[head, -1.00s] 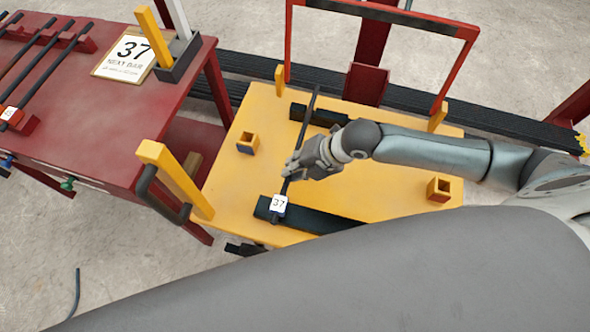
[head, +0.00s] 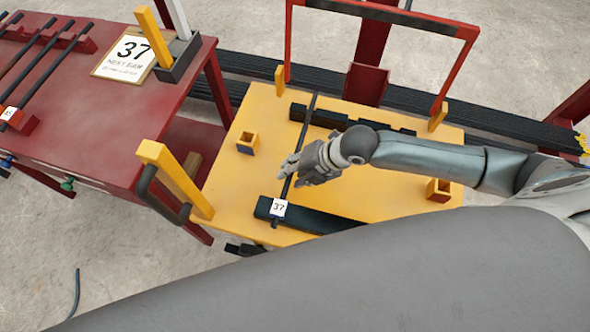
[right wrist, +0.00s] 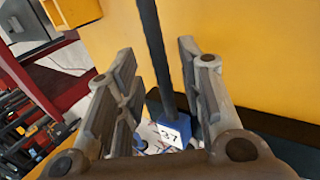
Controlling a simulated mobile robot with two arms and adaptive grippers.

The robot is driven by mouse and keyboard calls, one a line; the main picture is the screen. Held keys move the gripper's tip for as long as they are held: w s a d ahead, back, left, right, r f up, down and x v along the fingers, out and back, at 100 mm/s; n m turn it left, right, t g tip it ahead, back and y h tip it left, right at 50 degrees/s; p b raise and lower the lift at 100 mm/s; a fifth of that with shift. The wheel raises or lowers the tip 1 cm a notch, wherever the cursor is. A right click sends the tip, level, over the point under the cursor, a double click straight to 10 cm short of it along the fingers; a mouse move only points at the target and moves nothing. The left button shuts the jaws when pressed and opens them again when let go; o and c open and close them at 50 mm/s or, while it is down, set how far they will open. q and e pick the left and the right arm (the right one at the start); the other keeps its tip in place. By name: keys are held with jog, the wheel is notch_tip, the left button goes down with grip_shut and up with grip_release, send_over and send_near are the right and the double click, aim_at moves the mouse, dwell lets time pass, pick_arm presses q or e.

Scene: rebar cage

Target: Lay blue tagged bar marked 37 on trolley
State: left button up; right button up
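The dark bar (head: 302,128) with a white tag marked 37 (head: 278,207) lies across the two black supports of the yellow trolley (head: 235,190), over its left part. In the right wrist view the bar (right wrist: 158,55) runs between my fingers, and its tag (right wrist: 173,132) shows blue sides. My right gripper (head: 290,172) is around the middle of the bar, just above the trolley top. Its fingers (right wrist: 160,90) are apart, with a gap on each side of the bar. My left gripper is out of view.
A red table (head: 100,130) at left holds other dark bars (head: 45,75) and a sign reading 37, NEXT BAR (head: 128,54). Yellow posts (head: 175,180), square sockets (head: 248,142) and a red handle frame (head: 380,12) rise from the trolley. Long dark bars lie behind it.

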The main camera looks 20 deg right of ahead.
jog(key=v, duration=1.2)
jog(key=shift+p, duration=0.45)
jog(key=shift+f, duration=0.1)
